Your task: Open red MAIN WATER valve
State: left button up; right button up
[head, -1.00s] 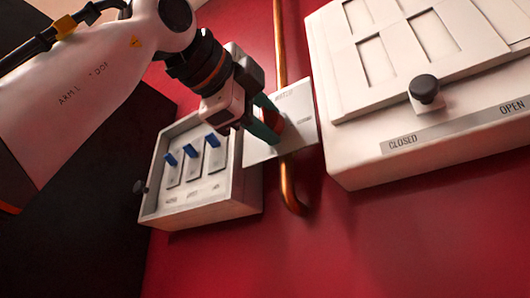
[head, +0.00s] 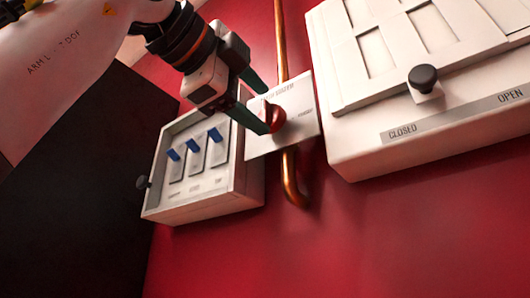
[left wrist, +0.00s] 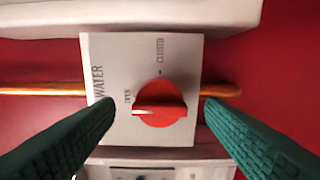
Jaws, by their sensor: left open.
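The red valve knob (head: 276,117) sits on a white plate (head: 305,101) on the wall, in front of a copper pipe (head: 290,182). In the left wrist view the knob (left wrist: 160,103) has a raised bar lying roughly crosswise, with "OPEN" to its upper left and "CLOSED" above. My left gripper (head: 267,112) is open, with its green fingers close to the knob. In the left wrist view the two fingertips stand left and right of the knob, with a gap on each side. My right gripper is not in view.
A white box with blue switches (head: 231,181) is left of the plate. A larger white panel (head: 355,155) with a black knob (head: 423,78) and a CLOSED/OPEN strip is to the right. The red wall below is clear.

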pick_arm(q)
jog(key=b+v, duration=0.1)
jog(key=v, duration=0.8)
jog(key=shift+b, duration=0.4)
